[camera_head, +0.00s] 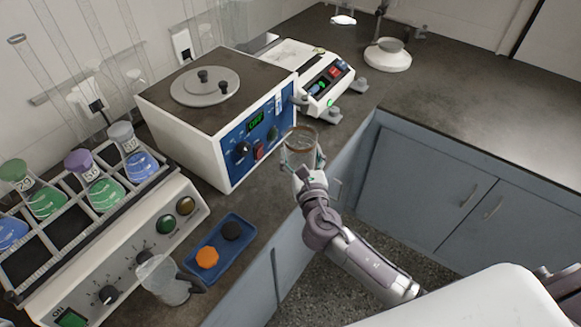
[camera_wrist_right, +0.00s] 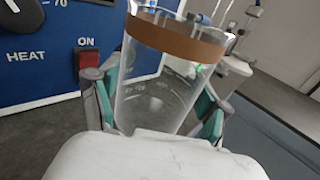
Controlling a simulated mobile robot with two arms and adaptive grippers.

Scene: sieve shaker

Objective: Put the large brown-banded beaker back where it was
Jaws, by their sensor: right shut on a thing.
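The large brown-banded beaker (camera_head: 299,150) is clear glass with a brown band near its rim. My right gripper (camera_head: 309,167) is shut on it, in front of the blue panel of the white heater box (camera_head: 176,129). In the right wrist view the beaker (camera_wrist_right: 160,85) stands nearly upright between the teal finger pads of my right gripper (camera_wrist_right: 157,104). The pads press on its sides, and it looks empty. I cannot tell whether its base touches the bench. My left gripper is not in view.
A shaker (camera_head: 75,235) with several coloured flasks stands at the left. A blue tray (camera_head: 217,259) holds an orange and a black piece. A clear jug (camera_head: 165,281) stands beside it. A balance (camera_head: 318,80) is behind. The bench (camera_head: 440,115) is clear at the right.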

